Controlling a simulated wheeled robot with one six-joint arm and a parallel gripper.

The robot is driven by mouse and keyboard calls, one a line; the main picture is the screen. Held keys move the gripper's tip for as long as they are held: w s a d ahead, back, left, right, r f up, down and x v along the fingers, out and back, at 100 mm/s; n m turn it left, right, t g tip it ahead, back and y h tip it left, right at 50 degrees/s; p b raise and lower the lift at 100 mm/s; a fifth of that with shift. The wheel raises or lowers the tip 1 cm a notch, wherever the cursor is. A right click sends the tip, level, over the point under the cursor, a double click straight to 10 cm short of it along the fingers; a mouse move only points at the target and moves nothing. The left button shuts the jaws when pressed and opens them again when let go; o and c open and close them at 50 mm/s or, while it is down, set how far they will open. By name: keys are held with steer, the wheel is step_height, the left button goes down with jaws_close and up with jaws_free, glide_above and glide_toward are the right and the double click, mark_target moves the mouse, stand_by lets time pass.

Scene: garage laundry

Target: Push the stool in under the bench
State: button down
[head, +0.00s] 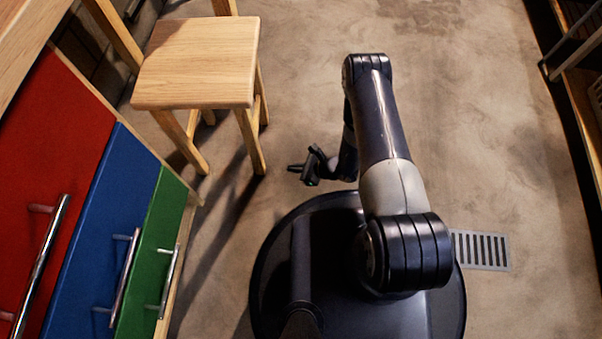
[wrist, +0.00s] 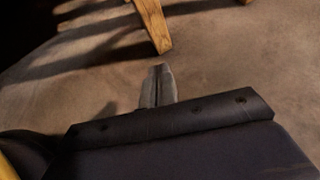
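The wooden stool (head: 200,62) stands upright at the upper left in the head view, with its square seat and near legs showing. The seat is beside the wooden bench top (head: 18,28); how far it reaches under the bench I cannot tell. My gripper (head: 298,169) is low over the floor, to the right of the stool's near leg and apart from it. In the wrist view its fingers (wrist: 158,86) lie together with nothing between them. A stool leg (wrist: 153,25) stands just beyond the fingertips there.
A cabinet with red (head: 60,120), blue (head: 90,220) and green (head: 150,240) fronts and metal handles runs along the left. A floor grate (head: 482,251) lies to the right of my base. Shelving (head: 580,90) stands along the right edge. The middle floor is clear.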

mark_target(262, 160)
steer(key=a, duration=0.2)
steer(key=w+a, duration=0.1)
steer(key=a, duration=0.2)
steer(key=w+a+b, duration=0.1)
steer(key=a, duration=0.2)
steer(key=shift+a+f, duration=0.15)
steer(key=shift+w+a, duration=0.35)
steer(key=shift+a, duration=0.35)
steer(key=shift+b, duration=0.3)
steer(key=shift+w+a+b, duration=0.95)
steer(key=shift+a+b, duration=0.55)
steer(key=shift+a, duration=1.6)
steer(key=shift+s+d+p, duration=0.1)
steer(key=shift+s+d, duration=0.3)
steer(key=shift+d, duration=0.9)
steer(key=shift+s+d+p, duration=0.15)
steer(key=shift+s+d, duration=0.25)
steer(key=shift+d, duration=0.9)
steer(key=shift+s+d+p, duration=0.1)
steer(key=shift+s+d, duration=0.3)
steer(key=shift+d, duration=0.9)
